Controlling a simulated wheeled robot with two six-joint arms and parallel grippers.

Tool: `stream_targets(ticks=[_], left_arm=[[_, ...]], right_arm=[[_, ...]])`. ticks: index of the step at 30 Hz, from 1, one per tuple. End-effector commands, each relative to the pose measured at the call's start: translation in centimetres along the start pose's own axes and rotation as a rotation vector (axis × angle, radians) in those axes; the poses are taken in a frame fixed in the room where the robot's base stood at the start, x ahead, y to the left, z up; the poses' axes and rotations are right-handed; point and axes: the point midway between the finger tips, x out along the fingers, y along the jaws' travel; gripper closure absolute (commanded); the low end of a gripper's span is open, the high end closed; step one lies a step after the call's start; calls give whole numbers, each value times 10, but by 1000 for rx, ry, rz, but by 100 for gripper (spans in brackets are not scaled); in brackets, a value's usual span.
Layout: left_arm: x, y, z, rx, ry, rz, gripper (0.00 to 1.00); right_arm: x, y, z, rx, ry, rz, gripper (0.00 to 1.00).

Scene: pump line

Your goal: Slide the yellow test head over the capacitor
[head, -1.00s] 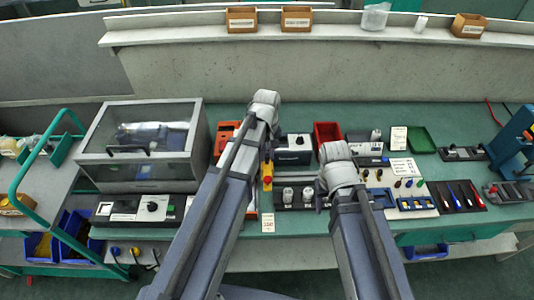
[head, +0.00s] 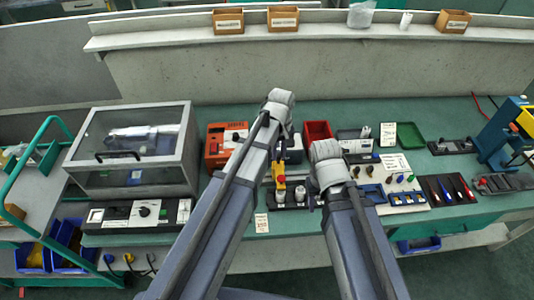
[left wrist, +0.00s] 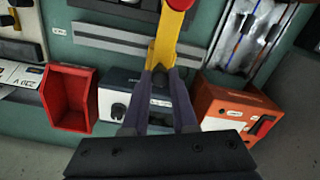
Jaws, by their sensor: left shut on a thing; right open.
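The yellow test head (head: 279,171), with a red part, is held by my left gripper (left wrist: 160,78), which is shut on it; its yellow body (left wrist: 164,42) also shows in the left wrist view. In the head view it appears just behind and above the left silvery capacitor (head: 279,197) in the black rack. A second capacitor (head: 300,194) stands to its right. I cannot tell the gap between head and capacitor. My right gripper (head: 331,186) is open beside the rack's right end, its fingers mostly hidden by its own wrist.
A red bin (head: 318,130) and an orange box (head: 216,151) stand behind. A clear-lidded cabinet (head: 137,150) is at the left.

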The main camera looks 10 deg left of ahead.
Motion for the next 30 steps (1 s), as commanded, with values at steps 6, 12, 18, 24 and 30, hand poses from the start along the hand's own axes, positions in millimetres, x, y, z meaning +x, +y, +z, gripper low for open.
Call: stream_targets(ticks=[6, 12, 18, 24, 30], left_arm=[[0, 1, 0, -2, 0, 0, 100], [0, 1, 0, -1, 0, 0, 61], [0, 0, 0, -1, 0, 0, 44], [0, 0, 0, -1, 0, 0, 44], [-8, 0, 0, -1, 0, 0, 44]], right_arm=[[0, 0, 0, 0, 0, 0, 50], [0, 0, 0, 0, 0, 0, 50], [0, 0, 0, 0, 0, 0, 50], [0, 0, 0, 0, 0, 0, 50], [-8, 1, 0, 0, 0, 0, 50]])
